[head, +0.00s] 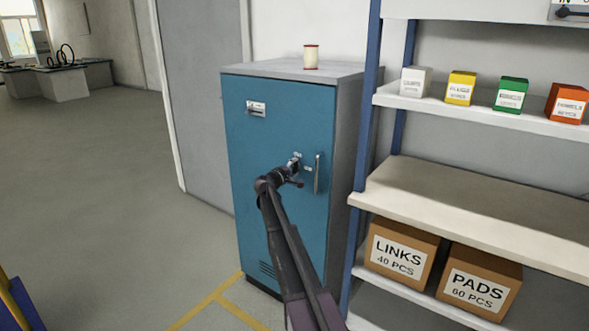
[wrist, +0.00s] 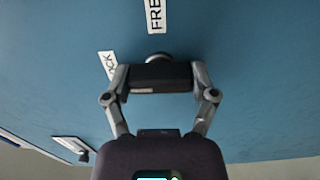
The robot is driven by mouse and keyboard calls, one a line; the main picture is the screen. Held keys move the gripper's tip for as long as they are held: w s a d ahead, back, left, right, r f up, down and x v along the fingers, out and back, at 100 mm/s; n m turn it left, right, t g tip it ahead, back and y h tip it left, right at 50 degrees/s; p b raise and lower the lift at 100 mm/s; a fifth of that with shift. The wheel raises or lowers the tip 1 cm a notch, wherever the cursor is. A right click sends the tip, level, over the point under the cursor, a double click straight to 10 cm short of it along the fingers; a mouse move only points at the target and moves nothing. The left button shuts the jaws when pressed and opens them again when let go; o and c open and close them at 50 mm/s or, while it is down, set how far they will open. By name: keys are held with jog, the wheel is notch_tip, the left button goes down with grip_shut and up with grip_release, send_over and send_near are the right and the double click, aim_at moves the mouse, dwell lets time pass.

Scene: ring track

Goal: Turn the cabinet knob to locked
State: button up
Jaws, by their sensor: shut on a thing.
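The blue cabinet (head: 285,118) stands with its door facing me. My gripper (head: 294,163) is at the upper right of the door, left of the upright handle (head: 318,174). In the wrist view my gripper (wrist: 160,78) is shut on the black bar-shaped knob (wrist: 160,76), one finger at each end. A "FREE" label (wrist: 155,16) is above the knob there, and a partly covered label ending in "CK" (wrist: 108,66) is beside the left finger. I cannot tell which label the knob points to. In the head view my gripper mostly hides the knob.
A shelf rack (head: 480,195) close on the right holds small boxes and two cartons, "LINKS" (head: 398,257) and "PADS" (head: 479,284). The floor (head: 110,180) to the left is open.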

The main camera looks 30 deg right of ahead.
dwell(0.3)
jog(key=o, duration=1)
jog(key=shift+d, duration=0.1)
jog(key=shift+s+a, duration=0.1)
jog(key=shift+a, duration=0.1)
jog(key=v, duration=1.1)
jog(key=shift+s+a, duration=0.1)
jog(key=shift+a, duration=0.2)
